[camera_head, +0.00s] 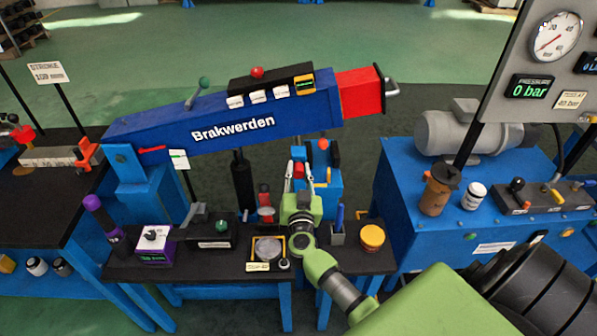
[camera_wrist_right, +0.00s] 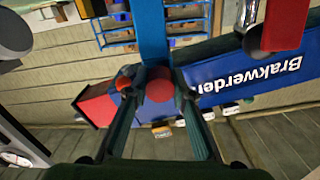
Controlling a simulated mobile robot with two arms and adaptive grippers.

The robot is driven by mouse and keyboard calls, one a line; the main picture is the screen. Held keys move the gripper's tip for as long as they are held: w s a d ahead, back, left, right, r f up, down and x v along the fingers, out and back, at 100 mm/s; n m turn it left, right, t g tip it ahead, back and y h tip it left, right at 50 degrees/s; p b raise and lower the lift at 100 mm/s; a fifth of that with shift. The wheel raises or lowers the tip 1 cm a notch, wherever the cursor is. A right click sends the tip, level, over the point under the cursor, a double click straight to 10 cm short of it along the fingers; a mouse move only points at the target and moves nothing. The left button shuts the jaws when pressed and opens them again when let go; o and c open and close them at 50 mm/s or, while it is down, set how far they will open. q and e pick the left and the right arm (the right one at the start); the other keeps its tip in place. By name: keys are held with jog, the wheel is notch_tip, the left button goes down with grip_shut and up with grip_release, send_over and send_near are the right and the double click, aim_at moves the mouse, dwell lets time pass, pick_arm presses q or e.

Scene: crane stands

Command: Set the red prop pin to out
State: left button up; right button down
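A red round knob sits between the fingertips of my right gripper (camera_head: 299,170). I take it for the red prop pin (camera_head: 299,169). In the right wrist view the red knob (camera_wrist_right: 160,89) lies in front of a blue post, flanked closely by both fingertips. It fills most of the gap, but I cannot tell whether the fingers press on it. The pin's shaft is hidden behind the knob. The blue boom (camera_head: 225,120) marked Brakwerden slants above the gripper in the head view. My left gripper is not in view.
A dark bench (camera_head: 205,262) with a purple-and-white box (camera_head: 153,243) and a yellow-lidded jar (camera_head: 372,237) stands in front. A blue hydraulic unit (camera_head: 405,205) with a grey motor (camera_head: 465,130) is at right. The gauge (camera_head: 556,37) panel's display reads 0 bar.

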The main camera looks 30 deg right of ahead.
jog(key=shift+s, duration=0.1)
jog(key=p+v, duration=0.4)
jog(key=v, duration=0.5)
jog(key=shift+f, duration=0.3)
jog(key=c, duration=2.1)
grip_release()
jog(key=shift+a, duration=0.15)
jog(key=o, duration=0.4)
jog(key=shift+s+r, duration=0.1)
jog(key=shift+r, duration=0.15)
